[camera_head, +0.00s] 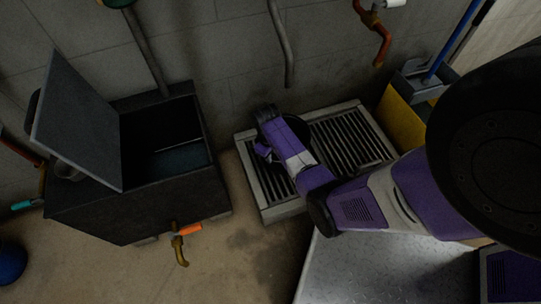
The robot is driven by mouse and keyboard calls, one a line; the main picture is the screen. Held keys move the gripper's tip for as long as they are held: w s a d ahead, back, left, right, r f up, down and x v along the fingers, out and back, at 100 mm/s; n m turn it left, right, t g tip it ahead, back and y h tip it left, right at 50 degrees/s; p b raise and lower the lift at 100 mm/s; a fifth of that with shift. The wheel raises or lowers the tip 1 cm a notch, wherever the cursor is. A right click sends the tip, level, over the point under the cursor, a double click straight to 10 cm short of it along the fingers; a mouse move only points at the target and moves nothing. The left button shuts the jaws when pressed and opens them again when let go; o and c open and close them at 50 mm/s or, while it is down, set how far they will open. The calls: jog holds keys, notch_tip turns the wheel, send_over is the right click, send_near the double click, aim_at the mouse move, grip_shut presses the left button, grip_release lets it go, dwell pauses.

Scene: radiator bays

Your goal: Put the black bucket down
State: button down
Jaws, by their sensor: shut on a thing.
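My gripper (264,151) is at the end of my purple arm, over the left part of a slatted floor grate (362,112) with a pale rim. It is shut on the black bucket (298,125), which shows only as a dark rounded shape beside and behind the arm. Most of the bucket is hidden by my arm and blends with the dark slats. I cannot tell whether its base touches the grate.
A dark tank (135,215) with a raised grey lid (78,125) stands left of the grate. A pipe spout (283,45) hangs on the wall above the grate. A yellow mop bucket (400,118) stands at the right. A brass tap (178,243) juts from the tank's front.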

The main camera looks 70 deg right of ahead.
jog(key=c, duration=1.4)
grip_release()
jog(key=shift+f, duration=0.1)
jog(key=shift+o, duration=0.2)
notch_tip(320, 180, up, 12)
jog(key=a+p, duration=0.1)
jog(key=p, duration=0.4)
jog(key=s+a+r+n+t+h, duration=0.1)
jog(key=s+a+t, duration=0.2)
jog(key=a, duration=0.6)
jog(key=s+a+n+t+h, duration=0.15)
jog(key=a+t, duration=0.25)
jog(key=a, duration=0.5)
jog(key=s+a+r+t+y, duration=0.1)
jog(key=s+a+r+t, duration=0.1)
jog(key=r, duration=0.7)
jog(key=s+a+r+t+y, duration=0.1)
jog(key=s+a+r+t, duration=0.2)
jog(key=r, duration=0.7)
jog(key=s+a+r+t+y, duration=0.1)
jog(key=s+a+r+t, duration=0.2)
jog(key=s+a+r, duration=0.2)
notch_tip(320, 180, up, 5)
jog(key=shift+s+a+f+n, duration=0.2)
jog(key=shift+a+n, duration=0.15)
jog(key=shift+a, duration=0.8)
